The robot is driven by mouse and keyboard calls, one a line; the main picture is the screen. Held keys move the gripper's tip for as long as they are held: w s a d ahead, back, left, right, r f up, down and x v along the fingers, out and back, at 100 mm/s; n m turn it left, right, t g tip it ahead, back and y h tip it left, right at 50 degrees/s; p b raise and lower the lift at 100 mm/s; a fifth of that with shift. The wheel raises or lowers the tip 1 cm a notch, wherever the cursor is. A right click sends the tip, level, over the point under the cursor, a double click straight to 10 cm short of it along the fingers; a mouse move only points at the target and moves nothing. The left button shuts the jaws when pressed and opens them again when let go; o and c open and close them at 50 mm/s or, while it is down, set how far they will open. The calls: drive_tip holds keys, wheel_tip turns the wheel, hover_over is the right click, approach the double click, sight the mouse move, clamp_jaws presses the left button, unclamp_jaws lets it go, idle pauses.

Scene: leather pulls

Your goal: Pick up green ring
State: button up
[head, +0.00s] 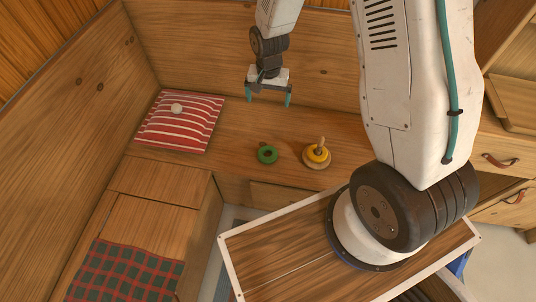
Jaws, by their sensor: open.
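The green ring (267,155) lies flat on the wooden bench top near its front edge. Just right of it stands a wooden ring stacker with a peg and a yellow ring (317,154) around the peg. My gripper (271,98) hangs above the bench, pointing down, with its teal fingertips spread apart and nothing between them. It is above and behind the green ring, well clear of it.
A red and white striped cushion (181,121) with a small pale ball (177,108) on it lies to the left. A plaid cloth (125,274) covers the lower left bench. Wooden walls enclose the back. Drawers with leather pulls (499,160) stand at right.

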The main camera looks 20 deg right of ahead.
drive_tip(key=m, duration=0.2)
approach(267, 152)
drive_tip(key=f, duration=0.1)
drive_tip(key=s+f, duration=0.1)
drive_tip(key=f, duration=0.1)
drive_tip(key=s+a+f, duration=0.1)
drive_tip(key=f, duration=0.1)
drive_tip(key=shift+f, duration=0.7)
drive_tip(key=c, duration=1.1)
